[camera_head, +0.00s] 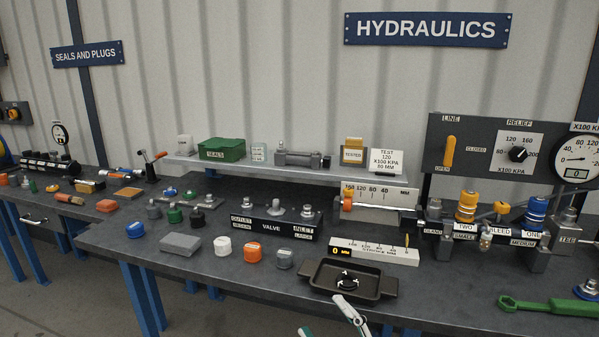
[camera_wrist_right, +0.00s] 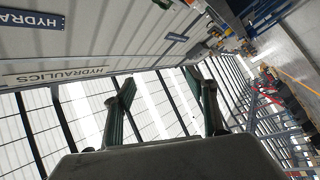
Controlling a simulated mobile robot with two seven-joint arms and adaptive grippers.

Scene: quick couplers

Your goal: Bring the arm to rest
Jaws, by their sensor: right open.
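My right gripper (camera_head: 322,317) shows at the bottom edge of the head view, just in front of the bench edge and below the black tray (camera_head: 382,288). Its white and green fingers stand apart with nothing visible between them. In the right wrist view the two dark green fingers (camera_wrist_right: 160,88) are spread and empty, with the wall and the roof structure behind them. My left gripper is not in view.
The dark bench (camera_head: 225,275) carries caps, a valve block (camera_head: 271,227), a gauge panel (camera_head: 500,155) and couplers on a stand. A green wrench (camera_head: 550,306) lies at the right front. A shelf with a green seals box (camera_head: 222,150) stands behind.

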